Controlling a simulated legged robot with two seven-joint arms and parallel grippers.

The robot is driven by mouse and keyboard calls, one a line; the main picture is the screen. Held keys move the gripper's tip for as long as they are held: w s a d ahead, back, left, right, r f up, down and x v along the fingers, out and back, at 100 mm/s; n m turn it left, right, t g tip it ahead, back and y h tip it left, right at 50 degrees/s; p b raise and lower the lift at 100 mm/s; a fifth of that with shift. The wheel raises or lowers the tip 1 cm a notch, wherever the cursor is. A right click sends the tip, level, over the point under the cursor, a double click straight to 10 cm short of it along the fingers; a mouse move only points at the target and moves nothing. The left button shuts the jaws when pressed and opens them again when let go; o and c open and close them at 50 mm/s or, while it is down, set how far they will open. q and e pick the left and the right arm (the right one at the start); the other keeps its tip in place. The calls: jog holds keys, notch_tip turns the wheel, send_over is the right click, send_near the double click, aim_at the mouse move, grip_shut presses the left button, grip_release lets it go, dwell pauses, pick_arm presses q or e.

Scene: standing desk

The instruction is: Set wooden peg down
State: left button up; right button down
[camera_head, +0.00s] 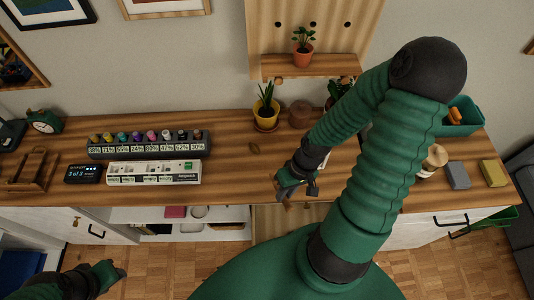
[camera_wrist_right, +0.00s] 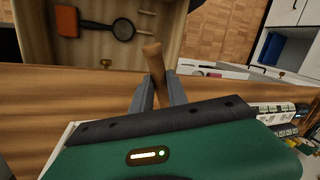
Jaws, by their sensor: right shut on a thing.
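My right gripper (camera_head: 294,187) is over the front edge of the wooden desk (camera_head: 240,180). In the right wrist view its two grey fingers (camera_wrist_right: 157,92) are shut on the wooden peg (camera_wrist_right: 153,58). The brown peg sticks out beyond the fingertips, slightly tilted, in front of a pale wooden panel or drawer (camera_wrist_right: 70,15).
On the desk are a bottle rack (camera_head: 148,147), a white power strip (camera_head: 153,172) and a potted plant (camera_head: 265,110).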

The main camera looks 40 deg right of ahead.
jog(key=w+d, duration=0.2)
jog(key=w, duration=0.2)
jog(key=w+d+f, duration=0.1)
jog(key=w+d, duration=0.1)
jog(key=w, duration=0.3)
jog(key=w+d, duration=0.3)
jog(key=w, duration=0.2)
jog(key=shift+f, duration=0.3)
jog(key=shift+w+f, duration=0.1)
jog(key=shift+f, duration=0.15)
jog(key=shift+x, duration=1.25)
jog(key=shift+d+f, duration=0.2)
jog(key=shift+f, duration=0.15)
jog(key=c, duration=1.3)
grip_release()
